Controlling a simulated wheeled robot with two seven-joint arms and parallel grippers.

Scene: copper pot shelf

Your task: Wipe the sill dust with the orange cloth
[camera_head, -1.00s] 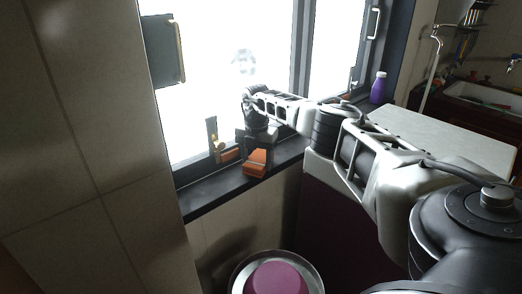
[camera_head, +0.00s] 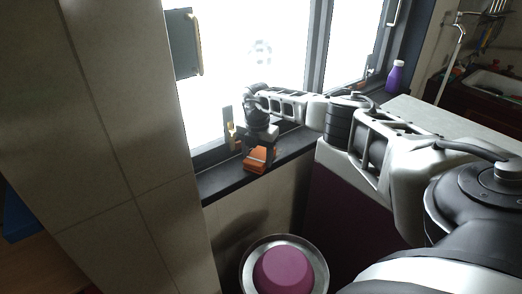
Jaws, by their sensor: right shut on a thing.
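The orange cloth (camera_head: 258,158) is a small block-like piece at the dark window sill (camera_head: 229,184). My right gripper (camera_head: 262,147) points down over the sill and is shut on the cloth, holding it at the sill's surface. I cannot tell whether the cloth presses on the sill. The dust is too faint to make out. My left gripper is not in view.
A brass window handle (camera_head: 232,136) stands close left of my right gripper. A purple bottle (camera_head: 395,77) stands at the sill's far right. A round metal pan with a purple thing (camera_head: 284,270) in it lies below. A pale counter (camera_head: 413,116) is at right.

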